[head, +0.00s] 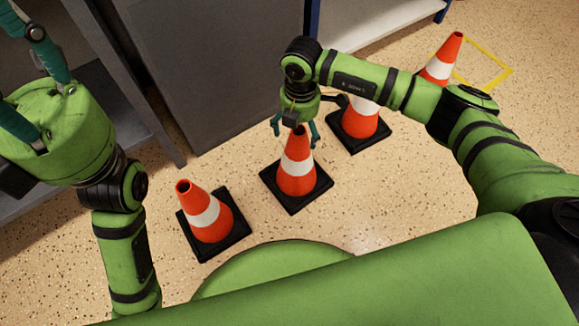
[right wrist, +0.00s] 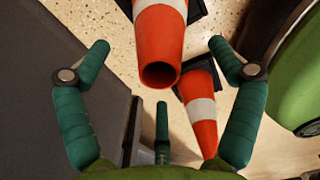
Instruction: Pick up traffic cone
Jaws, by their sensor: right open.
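Several orange traffic cones with white bands and black square bases stand upright on the floor. The middle cone (head: 296,178) is directly below my right gripper (head: 296,132), its top at the level of the fingertips. The gripper is open, with its teal fingers spread around the cone's top and holding nothing. In the right wrist view, a cone's open top (right wrist: 158,45) lies between the two side fingers of the right gripper (right wrist: 160,50). My left gripper (head: 30,85) is at the upper left in the head view, away from the cones; its fingertips are cut off.
Another cone (head: 207,214) stands to the left. A third (head: 361,122) stands behind to the right, partly hidden by my right arm. One more (head: 441,62) is farther back, near a yellow floor outline (head: 490,75). A grey cabinet (head: 215,65) stands close behind the cones.

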